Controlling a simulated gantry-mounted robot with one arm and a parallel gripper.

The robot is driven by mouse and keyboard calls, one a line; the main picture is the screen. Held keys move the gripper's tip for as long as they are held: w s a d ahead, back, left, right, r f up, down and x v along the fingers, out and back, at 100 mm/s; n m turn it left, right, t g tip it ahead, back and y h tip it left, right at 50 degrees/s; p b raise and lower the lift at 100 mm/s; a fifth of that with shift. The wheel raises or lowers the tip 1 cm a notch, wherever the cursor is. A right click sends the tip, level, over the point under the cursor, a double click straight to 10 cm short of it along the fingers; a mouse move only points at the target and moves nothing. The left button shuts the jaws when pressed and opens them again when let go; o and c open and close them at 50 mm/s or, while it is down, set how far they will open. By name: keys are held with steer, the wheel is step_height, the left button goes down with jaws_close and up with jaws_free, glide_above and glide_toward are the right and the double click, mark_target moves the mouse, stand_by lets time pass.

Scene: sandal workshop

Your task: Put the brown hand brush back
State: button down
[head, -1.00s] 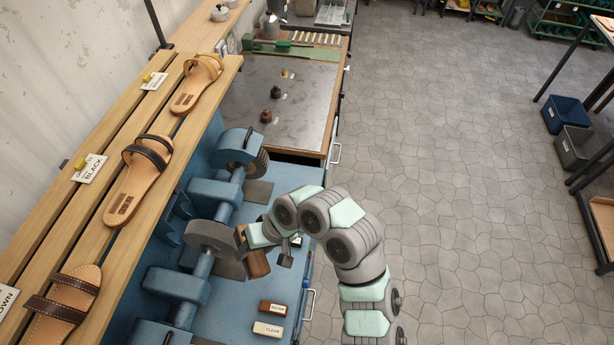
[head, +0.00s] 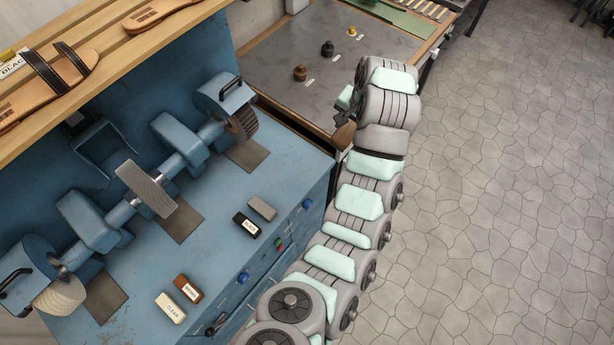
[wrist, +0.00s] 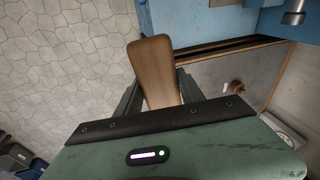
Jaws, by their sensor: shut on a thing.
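My gripper (head: 347,112) is beyond the far right end of the blue machine bench, by the front edge of the metal-topped bench. In the wrist view its two dark jaws (wrist: 152,98) are shut on a brown wooden piece, which I take to be the brown hand brush (wrist: 152,62). Its smooth brown face shows; no bristles are visible. In the head view a small part of the brush (head: 344,135) shows under the jaws, partly hidden by my wrist.
The blue bench (head: 235,280) carries grinding wheels (head: 146,190) and small blocks: brown (head: 187,289), white (head: 170,308), black (head: 246,224), grey (head: 262,208). The metal-topped bench (head: 285,45) holds small brown, black and yellow pieces. A sandal shelf (head: 130,50) overhangs the left.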

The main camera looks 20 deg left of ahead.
steer(key=a+f+h+b, duration=0.1)
steer(key=a+f+b, duration=0.35)
steer(key=a, duration=0.35)
steer(key=h+b, duration=0.1)
steer(key=b, duration=0.3)
glide_above(301, 168)
steer(key=shift+m+g, duration=0.3)
steer(key=shift+m, duration=0.1)
steer(key=f, duration=1.5)
steer(key=shift+s+f+p, duration=0.2)
steer(key=shift+f+p, duration=0.2)
steer(key=shift+f+b, duration=0.35)
steer(key=shift+f, duration=2)
steer(key=shift+w+r, duration=0.1)
steer(key=c, duration=0.7)
jaws_free()
